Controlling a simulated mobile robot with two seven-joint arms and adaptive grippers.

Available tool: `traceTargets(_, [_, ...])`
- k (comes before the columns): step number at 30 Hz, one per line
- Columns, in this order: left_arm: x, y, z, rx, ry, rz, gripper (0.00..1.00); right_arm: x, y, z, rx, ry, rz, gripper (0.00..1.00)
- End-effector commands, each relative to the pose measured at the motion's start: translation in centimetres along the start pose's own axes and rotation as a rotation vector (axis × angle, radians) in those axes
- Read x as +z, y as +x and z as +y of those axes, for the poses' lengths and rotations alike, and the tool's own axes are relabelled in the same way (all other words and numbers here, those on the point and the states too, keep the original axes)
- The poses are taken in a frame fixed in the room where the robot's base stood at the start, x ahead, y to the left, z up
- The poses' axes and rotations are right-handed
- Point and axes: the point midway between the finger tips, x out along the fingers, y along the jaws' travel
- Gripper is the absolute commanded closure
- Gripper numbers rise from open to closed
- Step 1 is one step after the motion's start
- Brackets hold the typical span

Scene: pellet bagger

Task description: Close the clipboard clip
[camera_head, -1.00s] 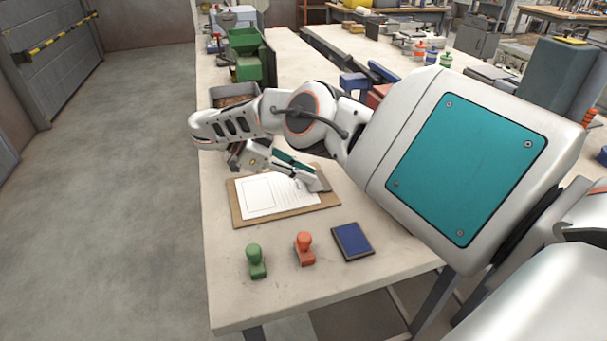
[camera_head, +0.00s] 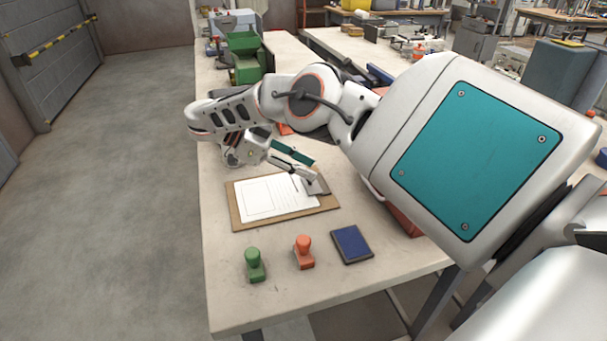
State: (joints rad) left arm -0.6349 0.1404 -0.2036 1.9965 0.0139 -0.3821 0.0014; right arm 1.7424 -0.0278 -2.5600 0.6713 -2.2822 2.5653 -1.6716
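The brown clipboard (camera_head: 240,222) lies flat on the near part of the table with a white printed sheet (camera_head: 270,196) on it. Its grey metal clip (camera_head: 321,187) is at the right edge, partly covered by my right gripper. My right gripper (camera_head: 312,175) reaches down from the upper left. Its fingertips are at the clip and seem to touch it. The finger opening is too small and overlapped to read. Whether the clip is fully down on the paper I cannot tell. My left gripper is not in view.
A green stamp (camera_head: 255,265), an orange stamp (camera_head: 304,252) and a blue ink pad (camera_head: 351,244) stand in front of the clipboard on the table (camera_head: 225,300). A green machine (camera_head: 245,60) stands at the back. The table's front left corner is clear.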

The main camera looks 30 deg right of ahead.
Motion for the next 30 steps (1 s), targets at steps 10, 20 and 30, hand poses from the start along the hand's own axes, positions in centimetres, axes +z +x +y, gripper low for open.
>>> traceTargets(10, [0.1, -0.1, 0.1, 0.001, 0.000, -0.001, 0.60, -4.9, -3.0, 0.0, -0.001, 0.000, 0.000, 0.69])
traceTargets(20, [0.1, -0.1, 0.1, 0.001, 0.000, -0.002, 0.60, -5.8, -3.6, 0.0, 0.000, -0.001, 0.001, 0.69])
traceTargets(30, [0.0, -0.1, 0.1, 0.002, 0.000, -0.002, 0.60, -5.8, -3.6, 0.0, 0.000, 0.000, 0.000, 0.69])
